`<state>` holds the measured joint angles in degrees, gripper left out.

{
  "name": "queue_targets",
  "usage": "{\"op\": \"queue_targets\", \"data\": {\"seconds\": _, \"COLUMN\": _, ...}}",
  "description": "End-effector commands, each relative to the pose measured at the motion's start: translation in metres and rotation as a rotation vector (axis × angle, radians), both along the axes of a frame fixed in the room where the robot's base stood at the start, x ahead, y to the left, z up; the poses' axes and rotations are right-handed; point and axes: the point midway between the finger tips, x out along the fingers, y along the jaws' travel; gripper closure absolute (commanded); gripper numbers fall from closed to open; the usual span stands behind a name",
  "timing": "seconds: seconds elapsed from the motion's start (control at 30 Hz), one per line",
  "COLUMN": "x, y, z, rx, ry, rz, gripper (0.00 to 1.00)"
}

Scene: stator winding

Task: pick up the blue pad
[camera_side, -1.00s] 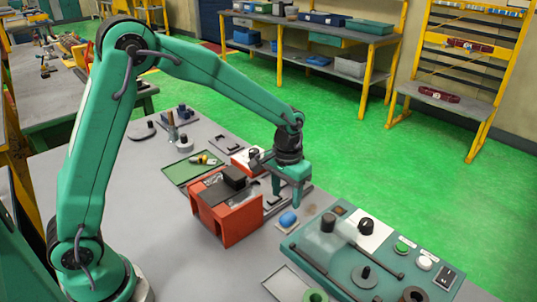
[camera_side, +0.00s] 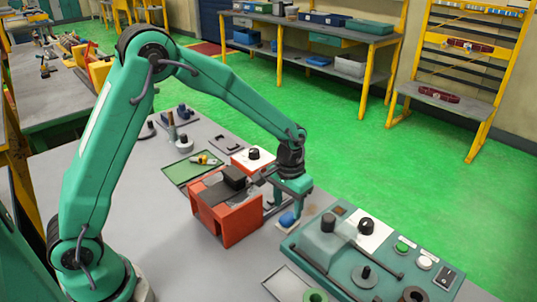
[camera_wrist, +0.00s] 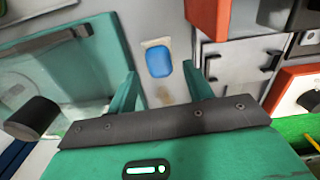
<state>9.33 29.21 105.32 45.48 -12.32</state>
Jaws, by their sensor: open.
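The blue pad (camera_side: 287,220) lies on the grey bench between the orange-red block and the teal control panel. It also shows in the wrist view (camera_wrist: 158,61), on a small pale brownish patch. My gripper (camera_side: 291,212) is low over the pad in the side view and partly overlaps it. In the wrist view my gripper (camera_wrist: 157,80) has its two teal fingers apart, with the pad beyond their tips and roughly midway between them. Nothing shows between the fingers. I cannot tell whether the tips touch the bench.
The orange-red block (camera_side: 232,222) stands close left of my gripper, with a dark piece on top. The teal control panel (camera_side: 340,254), with knobs and bars, is close on the right. A green tray (camera_side: 180,172) lies farther back. Bare bench (camera_side: 185,260) is free toward the front left.

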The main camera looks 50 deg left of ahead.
Motion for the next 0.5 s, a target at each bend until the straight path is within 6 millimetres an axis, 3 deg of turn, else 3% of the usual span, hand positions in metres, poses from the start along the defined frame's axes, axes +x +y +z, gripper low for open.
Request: {"op": "queue_targets", "data": {"seconds": 0.5, "x": 0.002, "y": -0.002, "z": -0.047, "rx": 0.0, "ry": 0.0, "rz": 0.0, "gripper": 0.49}}
